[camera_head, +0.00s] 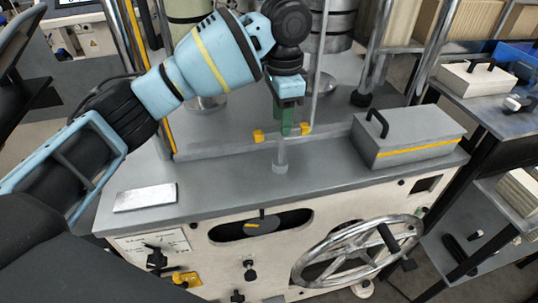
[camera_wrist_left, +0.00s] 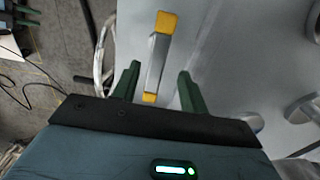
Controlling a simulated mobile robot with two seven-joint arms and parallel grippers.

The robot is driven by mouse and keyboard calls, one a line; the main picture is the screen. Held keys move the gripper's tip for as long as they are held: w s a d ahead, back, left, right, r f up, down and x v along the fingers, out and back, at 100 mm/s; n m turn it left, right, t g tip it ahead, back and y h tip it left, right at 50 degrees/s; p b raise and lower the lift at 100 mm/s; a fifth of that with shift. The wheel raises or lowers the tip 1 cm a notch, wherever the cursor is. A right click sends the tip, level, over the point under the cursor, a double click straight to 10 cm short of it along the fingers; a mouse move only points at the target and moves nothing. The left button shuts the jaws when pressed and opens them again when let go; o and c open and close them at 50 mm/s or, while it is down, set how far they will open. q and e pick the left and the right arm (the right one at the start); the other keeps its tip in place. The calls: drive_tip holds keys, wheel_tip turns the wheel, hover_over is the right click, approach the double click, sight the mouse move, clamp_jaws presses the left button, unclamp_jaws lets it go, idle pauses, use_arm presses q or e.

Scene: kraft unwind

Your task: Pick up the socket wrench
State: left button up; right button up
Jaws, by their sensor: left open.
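The socket wrench (camera_head: 281,156) looks like an upright grey T-handle on the machine's grey top, with yellow ends on its crossbar. In the left wrist view its bar (camera_wrist_left: 157,60) runs between the fingers, one yellow end beyond the fingertips and the other nearer the palm. My left gripper (camera_head: 288,124) points down over the wrench, and its green fingers hide the middle of the crossbar. In the left wrist view the gripper (camera_wrist_left: 159,68) is open, with one finger on each side of the bar and gaps visible. My right gripper is not in view.
A grey box with a black handle (camera_head: 408,135) stands right of the wrench. A flat pale metal block (camera_head: 146,197) lies at the left. A handwheel (camera_head: 358,252) is on the machine's front. Upright posts and rollers stand behind. The top between block and wrench is clear.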

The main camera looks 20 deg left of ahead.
sight(280, 161)
use_arm(q)
drive_tip(key=shift+d+f, duration=0.1)
drive_tip(key=shift+f, duration=0.45)
drive_tip(key=shift+s+f, duration=0.15)
drive_tip(key=shift+f, duration=1.55)
drive_tip(key=shift+s+f, duration=0.1)
drive_tip(key=shift+f, duration=1.6)
drive_tip(key=shift+r, duration=0.1)
clamp_jaws()
